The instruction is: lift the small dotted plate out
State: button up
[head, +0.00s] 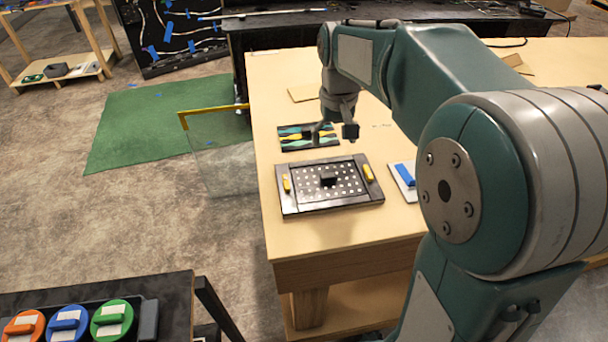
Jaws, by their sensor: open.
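The dotted plate (341,186) is dark with rows of pale dots and a black block-shaped handle (328,181) at its middle. It sits in a dark console frame (292,207) on the wooden table, with a yellow piece at the left side and another at the right side. My gripper (333,139) points down behind the plate, near the patterned board. It is open with nothing between its fingers, and it is apart from the handle. The height of the fingertips over the table is hard to tell.
A board with teal and yellow shapes (294,136) lies behind the console. A white plate with a blue handle (405,176) lies at its right, partly hidden by my arm. A clear panel (222,152) stands at the table's left edge. Bare tabletop (345,226) lies in front.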

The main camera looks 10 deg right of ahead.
jog(key=shift+w+a+f, duration=0.15)
jog(key=shift+a+f, duration=0.5)
jog(key=shift+a, duration=0.05)
send_over(327, 175)
jog(key=d, duration=0.1)
jog(key=f, duration=0.4)
jog(key=shift+d+f, duration=0.2)
jog(key=f, duration=0.1)
jog(key=a+f, duration=0.1)
jog(key=f, duration=0.2)
jog(key=shift+a+f, duration=0.25)
jog(key=shift+a, duration=0.1)
jog(key=shift+f, duration=0.3)
jog(key=shift+d, duration=0.4)
jog(key=c, duration=1.1)
grip_shut()
jog(key=shift+a, duration=0.25)
